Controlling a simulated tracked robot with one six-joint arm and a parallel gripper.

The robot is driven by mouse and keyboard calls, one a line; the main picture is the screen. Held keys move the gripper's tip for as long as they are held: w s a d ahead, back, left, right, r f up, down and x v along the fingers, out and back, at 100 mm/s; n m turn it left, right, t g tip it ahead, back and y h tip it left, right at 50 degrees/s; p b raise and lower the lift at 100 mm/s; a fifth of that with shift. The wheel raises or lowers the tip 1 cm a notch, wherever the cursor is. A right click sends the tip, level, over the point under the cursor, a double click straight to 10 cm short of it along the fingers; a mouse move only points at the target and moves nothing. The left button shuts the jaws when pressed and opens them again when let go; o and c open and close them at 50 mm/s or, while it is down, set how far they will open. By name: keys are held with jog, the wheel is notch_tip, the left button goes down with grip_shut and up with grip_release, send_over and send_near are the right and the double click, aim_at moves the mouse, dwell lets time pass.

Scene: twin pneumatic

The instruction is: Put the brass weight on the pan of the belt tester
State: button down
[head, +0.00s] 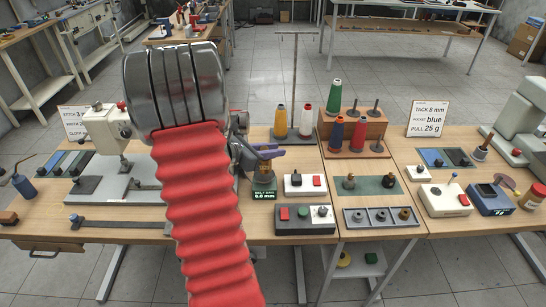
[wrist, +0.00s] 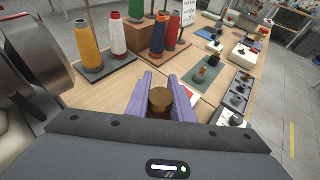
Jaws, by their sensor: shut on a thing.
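My gripper (head: 268,154) has purple fingers. In the wrist view, my gripper (wrist: 160,90) is shut on the brass weight (wrist: 160,101), a round brown-gold piece with its top between the fingertips. In the head view the fingers are just above a small dark device with a lit green display (head: 264,191), which looks like the belt tester. Its pan cannot be made out under the fingers and weight. I cannot tell whether the weight touches the device.
Thread spools (head: 335,97) stand behind my gripper. To the right are a white switch box (head: 306,185), a grey control box (head: 305,220), a green mat (head: 368,185) with two dark pieces, and a slotted tray (head: 355,229). My red arm sleeve hides much of the left bench.

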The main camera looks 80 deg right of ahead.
jog(key=shift+f, duration=1.1)
jog(key=c, duration=1.6)
grip_release()
jog(key=shift+f, duration=0.15)
jog(key=shift+o, duration=0.2)
jog(key=v, duration=1.2)
jog(key=shift+r, duration=0.2)
